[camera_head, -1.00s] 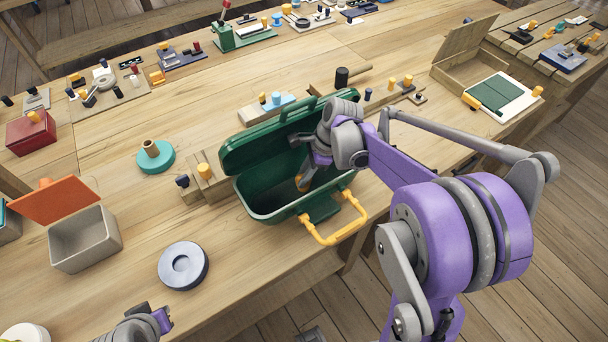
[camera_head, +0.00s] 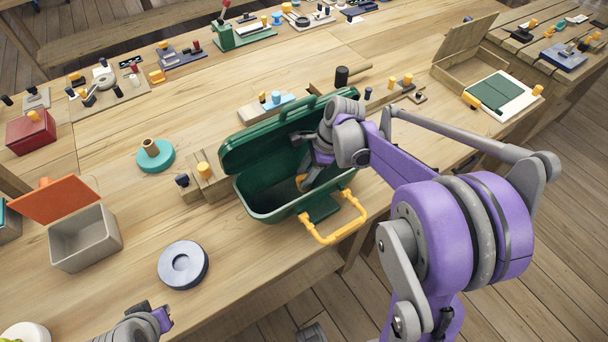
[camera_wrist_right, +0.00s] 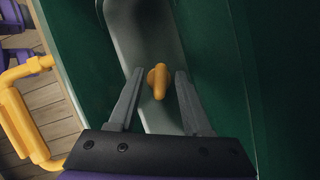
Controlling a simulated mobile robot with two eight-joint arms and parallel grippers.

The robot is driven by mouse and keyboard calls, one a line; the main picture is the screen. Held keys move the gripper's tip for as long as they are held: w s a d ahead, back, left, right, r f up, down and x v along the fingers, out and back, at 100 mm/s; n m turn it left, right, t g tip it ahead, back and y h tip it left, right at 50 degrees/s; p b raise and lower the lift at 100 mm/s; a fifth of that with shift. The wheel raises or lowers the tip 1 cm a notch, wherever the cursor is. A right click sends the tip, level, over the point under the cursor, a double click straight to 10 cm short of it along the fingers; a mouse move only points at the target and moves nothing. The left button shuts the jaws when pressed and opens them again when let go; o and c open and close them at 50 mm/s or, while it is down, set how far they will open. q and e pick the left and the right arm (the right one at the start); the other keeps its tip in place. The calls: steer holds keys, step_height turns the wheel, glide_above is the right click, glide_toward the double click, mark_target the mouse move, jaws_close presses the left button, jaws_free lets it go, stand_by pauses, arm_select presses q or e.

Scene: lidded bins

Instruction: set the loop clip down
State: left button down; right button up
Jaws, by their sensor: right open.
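The loop clip is a small yellow-orange piece (camera_wrist_right: 157,82) in the right wrist view, inside the green lidded bin (camera_head: 262,208). It also shows as a small patch in the head view (camera_head: 301,182). My right gripper (camera_wrist_right: 158,78) is open inside the bin. Its two fingers stand on either side of the clip, with gaps between them and it. I cannot tell whether the clip rests on the bin's floor. The bin's lid is up. My left gripper (camera_head: 153,314) is at the bottom left edge of the head view, and its jaw opening is unclear.
A yellow handle (camera_head: 335,235) sticks out at the bin's front. A grey round disc (camera_head: 183,265) and a grey box with an orange lid (camera_head: 85,239) are to the left. Wooden blocks with pegs (camera_head: 205,180) stand close to the bin's left side. Bare tabletop lies around the disc.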

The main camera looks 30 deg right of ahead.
steer(key=v, duration=1.1)
steer(key=shift+r+p, duration=0.25)
steer(key=shift+p, duration=0.1)
stand_by(0.5)
